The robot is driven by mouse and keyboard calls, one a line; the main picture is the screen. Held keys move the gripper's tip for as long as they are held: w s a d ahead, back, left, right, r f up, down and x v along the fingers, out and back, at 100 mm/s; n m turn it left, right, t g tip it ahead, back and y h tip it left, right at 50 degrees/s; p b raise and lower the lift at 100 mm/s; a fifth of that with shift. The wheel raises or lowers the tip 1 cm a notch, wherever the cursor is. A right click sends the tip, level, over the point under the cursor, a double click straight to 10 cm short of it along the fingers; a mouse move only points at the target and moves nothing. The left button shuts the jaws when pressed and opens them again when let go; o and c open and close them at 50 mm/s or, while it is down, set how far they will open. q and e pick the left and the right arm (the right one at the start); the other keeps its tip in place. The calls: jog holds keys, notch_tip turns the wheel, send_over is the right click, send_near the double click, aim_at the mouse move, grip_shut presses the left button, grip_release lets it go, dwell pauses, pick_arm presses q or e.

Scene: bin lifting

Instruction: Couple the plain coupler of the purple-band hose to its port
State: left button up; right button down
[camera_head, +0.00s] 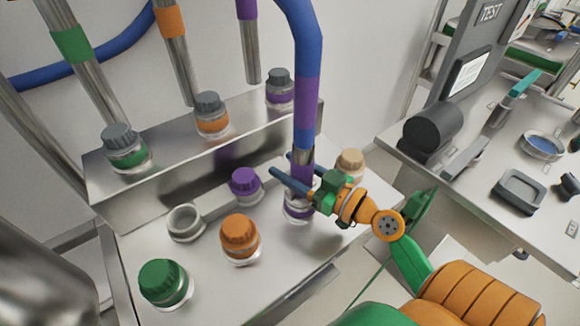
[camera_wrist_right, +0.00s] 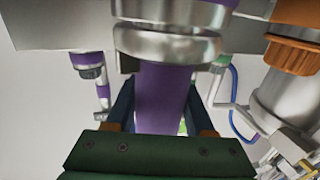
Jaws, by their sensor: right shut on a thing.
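The blue hose with a purple band (camera_head: 306,105) comes down from the top of the head view. Its lower end has a metal ferrule and a purple coupler (camera_head: 304,172), roughly upright. My right gripper (camera_head: 281,164) is shut on this coupler, with one dark blue finger on each side. In the right wrist view the purple coupler (camera_wrist_right: 163,100) fills the gap between the fingers. A metal ring (camera_wrist_right: 168,42) shows at the coupler's end. Below the gripper is a metal port with purple on it (camera_head: 298,210). The coupler is at or just above this port; I cannot tell whether it is seated. My left gripper is not in view.
Near the port stand a purple cap (camera_head: 245,184), an orange cap (camera_head: 240,233), a green cap (camera_head: 163,282), a beige cap (camera_head: 350,162) and an open grey ring (camera_head: 184,222). A raised metal ledge (camera_head: 165,172) with pipe ports stands behind. A cluttered bench (camera_head: 480,170) is at right.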

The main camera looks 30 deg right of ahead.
aim_at(311, 181)
jog(key=shift+f, duration=0.1)
dwell(0.6)
jog(key=shift+c, duration=0.9)
grip_release()
jog(key=shift+s+f+b, duration=0.15)
jog(key=shift+s+b, duration=0.1)
jog(key=shift+b, duration=0.05)
jog(key=b+v, duration=0.4)
jog(key=v, duration=0.2)
jog(key=shift+w+d+f, duration=0.1)
jog(key=shift+s+d, duration=0.1)
jog(key=shift+s, duration=0.2)
jog(key=shift+s+r, duration=0.1)
jog(key=shift+r, duration=0.2)
